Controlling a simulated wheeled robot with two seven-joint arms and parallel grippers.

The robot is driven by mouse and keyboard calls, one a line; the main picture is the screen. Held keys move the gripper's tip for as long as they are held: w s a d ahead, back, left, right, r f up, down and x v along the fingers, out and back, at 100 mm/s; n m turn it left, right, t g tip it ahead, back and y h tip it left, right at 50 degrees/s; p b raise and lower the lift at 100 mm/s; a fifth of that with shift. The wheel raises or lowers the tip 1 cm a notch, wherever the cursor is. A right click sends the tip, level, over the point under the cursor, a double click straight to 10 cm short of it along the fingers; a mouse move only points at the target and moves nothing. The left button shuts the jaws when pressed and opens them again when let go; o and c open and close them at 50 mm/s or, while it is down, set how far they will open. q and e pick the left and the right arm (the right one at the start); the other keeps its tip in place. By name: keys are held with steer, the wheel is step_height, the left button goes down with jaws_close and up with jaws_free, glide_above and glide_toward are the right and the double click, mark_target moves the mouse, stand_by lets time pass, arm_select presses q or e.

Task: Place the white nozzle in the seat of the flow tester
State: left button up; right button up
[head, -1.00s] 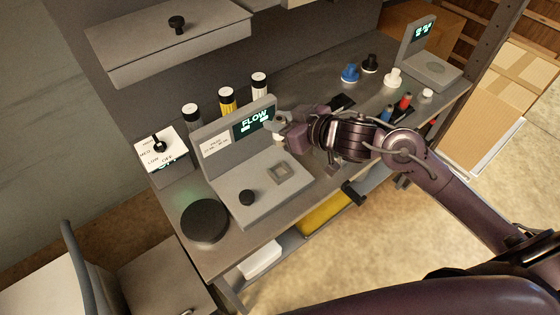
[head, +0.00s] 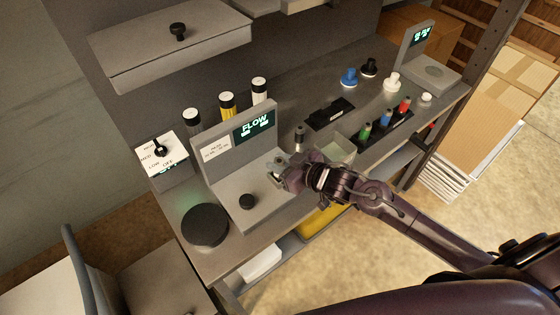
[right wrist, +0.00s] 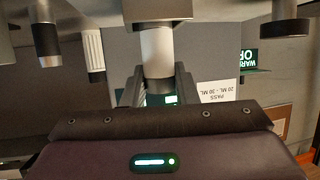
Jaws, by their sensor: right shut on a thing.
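The grey flow tester (head: 238,200) stands on the bench with its FLOW display lit. My right gripper (head: 281,174) is over the right part of its base plate and hides the seat in the head view. In the right wrist view, which is upside down, the white nozzle (right wrist: 157,52) is between the fingers of my right gripper (right wrist: 158,88). The nozzle has a dark band at the finger end. Its far end meets a dark collar at the grey base; I cannot tell whether it is fully in the seat. My left gripper is not in view.
A black knob (head: 247,201) and a black disc (head: 205,223) are to the left. A dark nozzle (head: 300,136) stands right of the display. A black holder (head: 329,114), an open bin (head: 338,149) and several coloured pieces are farther right. Several bottles stand behind the tester.

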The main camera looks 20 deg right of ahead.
steer(key=shift+f, duration=0.1)
steer(key=o, duration=1)
steer(key=shift+f, duration=0.1)
steer(key=shift+r, duration=0.25)
steer(key=shift+s+d, duration=0.15)
steer(key=shift+s, duration=0.1)
steer(key=v, duration=1.1)
steer(key=shift+s+b, duration=0.2)
steer(key=shift+b, duration=0.1)
steer(key=shift+d, duration=0.1)
